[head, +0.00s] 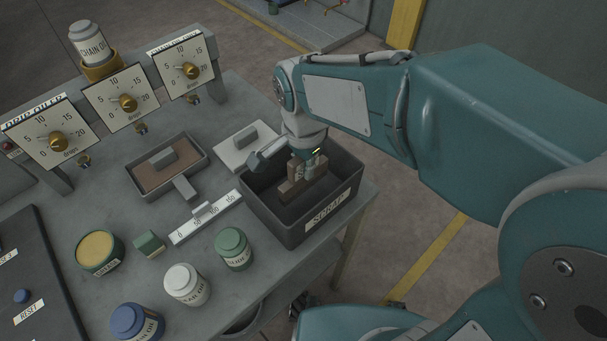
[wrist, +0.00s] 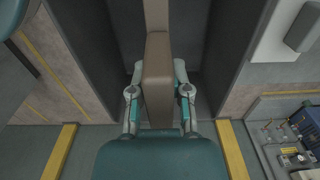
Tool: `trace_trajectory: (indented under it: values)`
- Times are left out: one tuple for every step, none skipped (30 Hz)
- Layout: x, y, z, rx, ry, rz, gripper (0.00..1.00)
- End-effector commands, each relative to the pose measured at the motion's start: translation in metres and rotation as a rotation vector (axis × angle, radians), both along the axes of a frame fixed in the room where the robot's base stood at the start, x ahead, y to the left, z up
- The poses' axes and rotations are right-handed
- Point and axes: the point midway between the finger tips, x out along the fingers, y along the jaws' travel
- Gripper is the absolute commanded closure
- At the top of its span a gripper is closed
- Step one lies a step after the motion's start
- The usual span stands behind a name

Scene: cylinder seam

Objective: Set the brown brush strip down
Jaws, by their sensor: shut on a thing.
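The brown brush strip (head: 293,190) is held by my gripper (head: 306,168) at the scrap bin in the head view. My gripper is shut on the strip's block-like upper part. In the wrist view the strip (wrist: 158,85) runs up the middle, with one finger of my gripper (wrist: 159,92) on each side. The dark grey bin (head: 272,220), labelled SCRAP, stands at the table's right edge. The strip appears within the bin's walls; I cannot tell whether its underside touches the floor. The bin's dark walls (wrist: 100,55) flank the strip in the wrist view.
Left of the bin are a pale plate with a grey handle (head: 247,148), a tray with a brown floor (head: 140,176) and a white scale bar (head: 190,228). Green (head: 233,250), white (head: 186,286) and blue (head: 135,322) jars stand in front. Dial panels (head: 122,98) line the back.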

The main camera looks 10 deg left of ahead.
Motion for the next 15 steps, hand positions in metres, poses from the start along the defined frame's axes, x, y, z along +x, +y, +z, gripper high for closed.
trace_trajectory:
  values:
    - [0.000, 0.000, -0.006, -0.002, 0.001, 0.000, 1.00]
    - [0.000, 0.000, -0.010, -0.002, 0.003, 0.000, 1.00]
    - [-0.001, 0.000, -0.016, -0.002, 0.003, 0.000, 1.00]
    - [-0.001, 0.000, -0.021, -0.002, 0.003, 0.000, 1.00]
    - [0.000, 0.000, -0.025, -0.002, 0.003, 0.000, 1.00]
    - [0.000, 0.000, -0.031, -0.002, 0.003, 0.000, 1.00]
    - [0.000, 0.000, -0.034, -0.002, 0.003, 0.000, 1.00]
    - [0.000, 0.000, -0.036, 0.000, 0.001, 0.000, 1.00]
    - [0.000, -0.001, -0.038, 0.000, 0.000, 0.000, 1.00]
    - [0.000, -0.001, -0.038, 0.001, 0.000, 0.000, 1.00]
    - [0.000, -0.001, -0.038, 0.002, -0.001, 0.000, 1.00]
    - [0.000, -0.002, -0.038, 0.002, -0.001, 0.000, 1.00]
    - [0.000, -0.002, -0.038, 0.002, -0.001, 0.000, 1.00]
    - [0.000, -0.002, -0.038, 0.002, -0.001, 0.000, 1.00]
    - [0.000, -0.002, -0.038, 0.002, -0.001, 0.000, 1.00]
